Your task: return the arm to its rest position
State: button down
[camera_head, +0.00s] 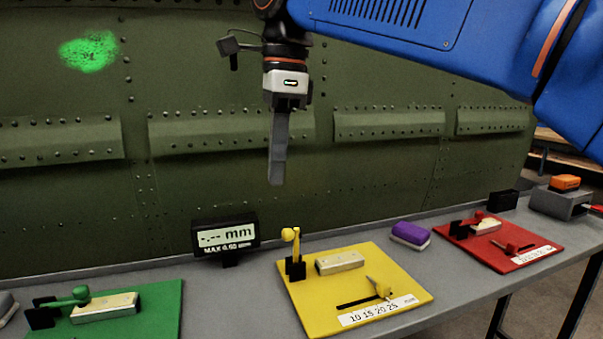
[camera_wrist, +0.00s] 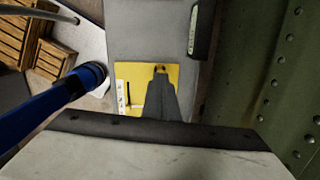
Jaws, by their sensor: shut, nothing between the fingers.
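My gripper (camera_head: 277,180) hangs from my blue arm in the upper middle of the head view, fingers pointing down. It is shut and empty. It is in front of the green riveted fuselage panel (camera_head: 215,185) and above the grey bench (camera_head: 150,281), clear of everything on it. In the wrist view my shut fingers (camera_wrist: 162,82) point toward the yellow board (camera_wrist: 132,72) far below.
A green board (camera_head: 150,325) lies left and a red board (camera_head: 513,247) right on the bench. A display (camera_head: 225,235) reads "-.-- mm". A purple eraser-like block (camera_head: 410,233) lies between the yellow and red boards. An orange item (camera_head: 565,182) sits on a grey box (camera_head: 560,203).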

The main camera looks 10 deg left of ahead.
jog(key=w+d+f+n+t, duration=0.15)
jog(key=d+f, duration=0.25)
jog(key=d, duration=0.5)
jog(key=d+f+n, duration=0.3)
jog(key=d+f, duration=0.1)
jog(key=d, duration=0.4)
jog(key=d+f+n+t, duration=0.1)
jog(key=d+f+n, duration=0.1)
jog(key=d+f, duration=0.5)
jog(key=s+d+f+n+t, duration=0.1)
jog(key=s+d+f+n, duration=0.2)
jog(key=d+f, duration=0.6)
jog(key=s+d+f+n+t+h, duration=0.1)
jog(key=s+d+f+n, duration=0.2)
jog(key=s+d+f, duration=0.5)
notch_tip(320, 180, down, 2)
jog(key=shift+s+d+f, duration=0.15)
jog(key=shift+d, duration=1.05)
jog(key=shift+n+t, duration=0.25)
